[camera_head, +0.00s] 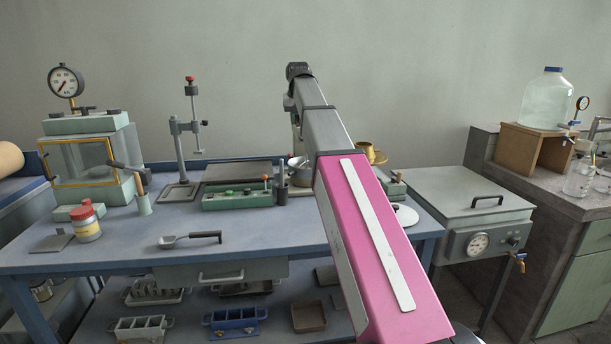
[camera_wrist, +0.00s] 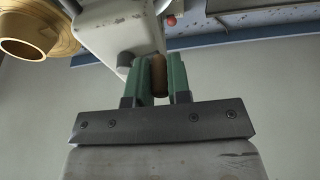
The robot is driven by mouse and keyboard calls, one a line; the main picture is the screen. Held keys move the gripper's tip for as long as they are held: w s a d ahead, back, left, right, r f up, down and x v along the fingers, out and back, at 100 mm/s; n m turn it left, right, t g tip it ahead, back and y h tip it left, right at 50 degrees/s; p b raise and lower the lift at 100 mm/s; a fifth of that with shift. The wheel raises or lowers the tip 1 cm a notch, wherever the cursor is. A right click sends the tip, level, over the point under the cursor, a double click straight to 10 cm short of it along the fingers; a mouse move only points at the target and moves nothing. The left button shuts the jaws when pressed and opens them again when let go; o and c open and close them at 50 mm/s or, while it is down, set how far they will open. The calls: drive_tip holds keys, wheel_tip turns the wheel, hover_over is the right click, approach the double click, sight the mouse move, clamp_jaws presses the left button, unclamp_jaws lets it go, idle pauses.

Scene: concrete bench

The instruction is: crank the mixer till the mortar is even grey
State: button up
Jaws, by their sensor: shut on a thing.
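My gripper (camera_wrist: 159,68) has green fingers and is shut on a short brown crank handle (camera_wrist: 159,82) in the wrist view. Next to the fingertips is the pale grey body of the mixer (camera_wrist: 112,28) with a round dark knob on its lower corner. In the head view my arm stretches over the bench and hides the gripper and most of the mixer. A metal bowl (camera_head: 299,172) shows partly at the arm's left edge. The mortar is not visible in either view, so its colour cannot be told.
The blue-grey bench (camera_head: 120,240) holds a scoop (camera_head: 190,239), a red-lidded jar (camera_head: 86,222), a glass-fronted chamber (camera_head: 85,165) and a green tray (camera_head: 237,198). A brass-coloured pot (camera_head: 366,151) stands right of my arm. A lidded steel box (camera_head: 470,195) is farther right. The front middle is mostly clear.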

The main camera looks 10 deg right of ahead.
drive_tip(key=w, duration=0.3)
drive_tip(key=shift+w+d+r, duration=0.1)
drive_tip(key=shift+w+d, duration=0.35)
drive_tip(key=shift+w, duration=0.15)
drive_tip(key=shift+w+d, duration=0.5)
drive_tip(key=shift+d, duration=0.15)
drive_tip(key=shift+w+d, duration=0.2)
drive_tip(key=shift+d, duration=0.25)
drive_tip(key=shift+w+d, duration=0.1)
drive_tip(key=shift+d, duration=0.45)
drive_tip(key=shift+s+d, duration=0.25)
drive_tip(key=shift+d, duration=0.35)
drive_tip(key=o, duration=0.8)
drive_tip(key=shift+s, duration=0.1)
drive_tip(key=shift+a, duration=0.1)
